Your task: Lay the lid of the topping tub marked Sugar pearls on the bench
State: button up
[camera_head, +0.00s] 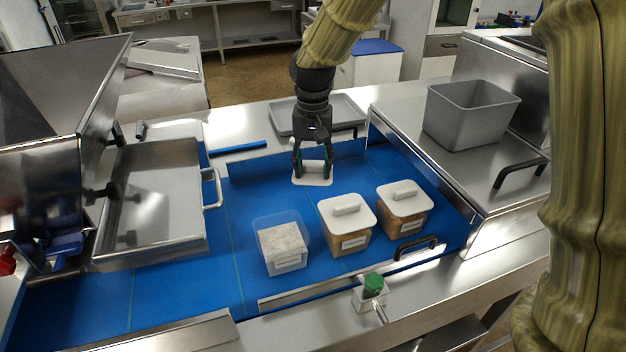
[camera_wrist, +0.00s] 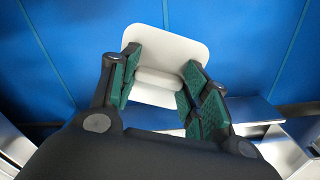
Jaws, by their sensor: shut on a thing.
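A white lid (camera_head: 312,179) with a raised grip is at the back of the blue bench surface (camera_head: 185,290). My gripper (camera_head: 312,172) points down and is shut on the lid's grip. In the wrist view the lid (camera_wrist: 185,50) shows flat between my green-padded fingers (camera_wrist: 157,85). I cannot tell whether the lid touches the bench or hangs just above it. An open clear tub (camera_head: 288,266) with pale contents stands in front, left of the lidded tubs. Its label is too small to read.
Two tubs with brown contents, a middle one (camera_head: 347,240) and a right one (camera_head: 402,220), wear white lids. A steel pan (camera_head: 155,240) stands at the left. A grey bin (camera_head: 470,130) is on the raised right counter. A grey tray (camera_head: 285,122) lies behind the blue back edge.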

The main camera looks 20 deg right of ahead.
aim_at(312, 172)
jog(key=shift+w+f, duration=0.25)
jog(key=shift+f, duration=0.45)
jog(key=shift+s+f, duration=0.4)
jog(key=shift+f, duration=0.05)
jog(key=f, duration=0.1)
jog(key=f+p, duration=0.1)
jog(key=shift+w+f, duration=0.3)
jog(key=shift+f, duration=0.05)
jog(key=shift+s+r, duration=0.1)
jog(key=shift+s, duration=0.15)
jog(key=o, duration=1)
jog(key=shift+w, duration=0.15)
jog(key=shift+c, duration=0.2)
notch_tip(312, 172, up, 12)
jog(key=shift+b, duration=1.1)
